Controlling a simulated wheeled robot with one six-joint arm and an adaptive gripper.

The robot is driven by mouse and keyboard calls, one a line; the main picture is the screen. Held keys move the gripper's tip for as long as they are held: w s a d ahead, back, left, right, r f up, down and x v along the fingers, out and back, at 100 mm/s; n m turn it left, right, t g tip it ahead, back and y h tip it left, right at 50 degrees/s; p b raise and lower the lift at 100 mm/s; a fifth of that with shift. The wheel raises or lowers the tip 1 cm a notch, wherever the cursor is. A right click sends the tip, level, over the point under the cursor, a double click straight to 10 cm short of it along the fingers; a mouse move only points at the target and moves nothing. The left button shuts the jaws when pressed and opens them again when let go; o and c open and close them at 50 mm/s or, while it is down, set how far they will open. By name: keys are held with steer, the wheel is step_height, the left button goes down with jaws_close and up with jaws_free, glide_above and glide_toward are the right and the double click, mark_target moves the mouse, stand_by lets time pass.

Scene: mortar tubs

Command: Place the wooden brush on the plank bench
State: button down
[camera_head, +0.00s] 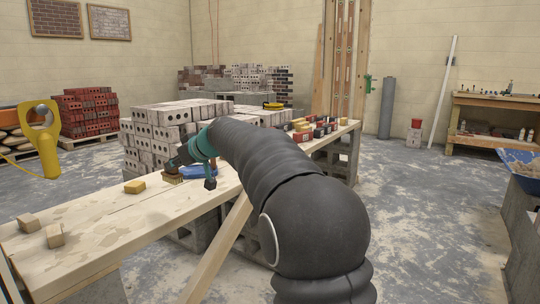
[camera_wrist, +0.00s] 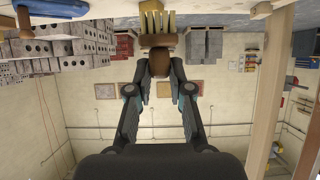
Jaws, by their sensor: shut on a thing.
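The wooden brush (camera_head: 173,179) is in my gripper (camera_head: 180,163), low over the plank bench (camera_head: 115,235). In the wrist view, the brush (camera_wrist: 158,41) shows a brown wooden body and pale yellow bristles pointing to the picture's top. The two fingers of my gripper (camera_wrist: 160,68) are closed on its brown handle. The bristles are at or just above the bench top; I cannot tell whether they touch. My arm hides part of the bench behind the brush.
A blue object (camera_head: 201,172) lies on the bench just right of the brush. Stacked pale bricks (camera_head: 160,130) stand behind. The bench's left middle is clear.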

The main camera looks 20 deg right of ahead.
steer(key=shift+w+a+f+b, duration=0.1)
steer(key=shift+w+a+f, duration=0.25)
steer(key=shift+a+f, duration=1.5)
steer(key=shift+w+a+f+b, duration=0.1)
steer(key=shift+w+a+f, duration=0.2)
steer(key=shift+a+f, duration=1.55)
steer(key=shift+w+a+f+b, duration=0.1)
steer(key=shift+w+a+f, duration=0.25)
steer(key=shift+a+f, duration=1.5)
steer(key=shift+f+b, duration=0.2)
steer(key=shift+b, duration=0.1)
steer(key=c, duration=1.1)
jaws_free()
steer(key=shift+o, duration=0.2)
steer(key=shift+r, duration=0.2)
